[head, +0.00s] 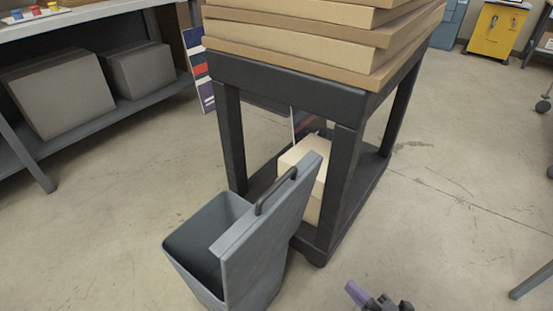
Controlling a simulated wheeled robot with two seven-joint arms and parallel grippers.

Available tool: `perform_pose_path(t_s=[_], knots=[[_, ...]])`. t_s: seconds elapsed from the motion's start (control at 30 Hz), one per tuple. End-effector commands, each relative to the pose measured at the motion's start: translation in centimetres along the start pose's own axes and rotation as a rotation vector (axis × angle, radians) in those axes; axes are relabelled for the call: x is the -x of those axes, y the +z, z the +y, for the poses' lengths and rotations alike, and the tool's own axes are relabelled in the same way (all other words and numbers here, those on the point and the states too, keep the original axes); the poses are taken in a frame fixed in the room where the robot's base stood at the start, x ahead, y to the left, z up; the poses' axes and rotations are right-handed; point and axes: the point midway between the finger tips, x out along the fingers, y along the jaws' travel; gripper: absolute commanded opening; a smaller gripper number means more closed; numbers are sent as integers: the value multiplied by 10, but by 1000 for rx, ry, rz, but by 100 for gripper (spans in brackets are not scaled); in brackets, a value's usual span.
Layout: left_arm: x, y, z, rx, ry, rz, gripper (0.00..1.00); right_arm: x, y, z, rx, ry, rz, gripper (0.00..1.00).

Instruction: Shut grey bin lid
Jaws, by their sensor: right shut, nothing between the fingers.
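The grey bin (191,245) stands on the floor in front of a dark cart, in the lower middle of the head view. Its open top shows a dark inside. The grey lid (265,242) stands raised at a steep tilt on the bin's right side, with a dark bar handle (275,191) near its upper edge. My right gripper (366,297) is at the bottom edge, right of the bin and lid and apart from them. It is shut and empty, and only partly in view. My left gripper is not in view.
The dark cart (290,84) carries stacked boards (320,38) and a pale box (303,158) on its lower shelf, close behind the lid. A shelf unit with grey boxes (62,90) is at left. A yellow cabinet (497,31) stands far right. Floor at right is mostly clear.

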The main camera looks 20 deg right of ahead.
Motion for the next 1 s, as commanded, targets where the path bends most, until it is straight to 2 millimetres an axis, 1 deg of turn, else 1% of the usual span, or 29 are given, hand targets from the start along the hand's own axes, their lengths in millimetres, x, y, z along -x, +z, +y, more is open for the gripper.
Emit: perform_pose_path(t_s=[0.03,0.1,0.13,0.2,0.27,0.37,0.47,0.8,0.9,1.0], knots=[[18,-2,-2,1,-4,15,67,-11,-23,51,105,100,113,0],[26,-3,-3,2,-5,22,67,-17,-47,93,229,217,245,0],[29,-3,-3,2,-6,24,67,-17,-55,106,270,255,288,0],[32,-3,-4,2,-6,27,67,-17,-68,124,335,318,357,0],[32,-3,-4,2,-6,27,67,-18,-73,130,361,344,384,0],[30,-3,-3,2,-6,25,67,-26,-78,132,367,352,393,0],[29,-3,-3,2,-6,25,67,-42,-85,136,365,351,391,0],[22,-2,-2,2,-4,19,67,-106,-116,154,361,349,389,0],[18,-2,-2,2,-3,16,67,-121,-122,157,361,347,388,0],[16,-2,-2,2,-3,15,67,-131,-127,160,361,346,388,0]])
